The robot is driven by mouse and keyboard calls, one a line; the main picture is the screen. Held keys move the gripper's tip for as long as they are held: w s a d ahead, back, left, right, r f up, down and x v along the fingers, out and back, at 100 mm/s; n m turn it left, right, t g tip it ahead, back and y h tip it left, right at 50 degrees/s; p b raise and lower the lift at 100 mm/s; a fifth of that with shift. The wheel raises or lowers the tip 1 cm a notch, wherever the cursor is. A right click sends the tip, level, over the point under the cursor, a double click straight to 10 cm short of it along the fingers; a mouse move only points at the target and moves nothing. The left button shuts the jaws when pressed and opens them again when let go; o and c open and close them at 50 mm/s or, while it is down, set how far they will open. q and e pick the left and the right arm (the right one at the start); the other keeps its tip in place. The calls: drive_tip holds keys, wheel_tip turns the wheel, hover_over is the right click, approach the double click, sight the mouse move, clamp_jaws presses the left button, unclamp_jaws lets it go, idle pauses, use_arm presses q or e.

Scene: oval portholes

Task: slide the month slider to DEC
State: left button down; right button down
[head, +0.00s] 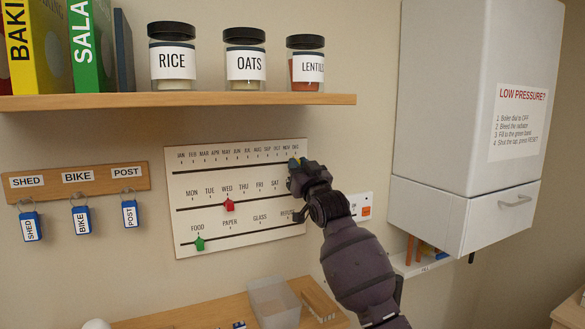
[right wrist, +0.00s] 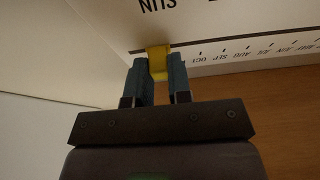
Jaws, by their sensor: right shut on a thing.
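The white calendar board (head: 215,188) hangs on the wall with three slider tracks. The month track (head: 230,166) is the top one, with JAN at left and DEC at right. My right gripper (head: 294,163) is at its right end, near NOV and DEC. In the right wrist view my right gripper (right wrist: 158,82) is shut on the yellow month slider (right wrist: 158,53), which sits on the track beyond OCT. The gripper and slider cover the marks there, so I cannot tell its exact alignment with DEC. My left gripper is not in view.
A red slider (head: 229,205) is at WED and a green slider (head: 199,243) at FOOD, on the lower tracks. A wooden shelf (head: 180,101) with jars runs above the board. A white boiler (head: 470,100) stands to the right. Keys hang at left.

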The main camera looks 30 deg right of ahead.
drive_tip(key=shift+d, duration=0.6)
drive_tip(key=shift+a, duration=0.1)
drive_tip(key=c, duration=1)
unclamp_jaws()
drive_tip(key=shift+s+d, duration=0.1)
drive_tip(key=shift+d, duration=0.15)
drive_tip(key=shift+c, duration=0.2)
drive_tip(key=shift+a, duration=0.15)
drive_tip(key=b+v, duration=0.2)
drive_tip(key=v, duration=0.8)
drive_tip(key=shift+s, duration=0.35)
drive_tip(key=shift+f, duration=0.1)
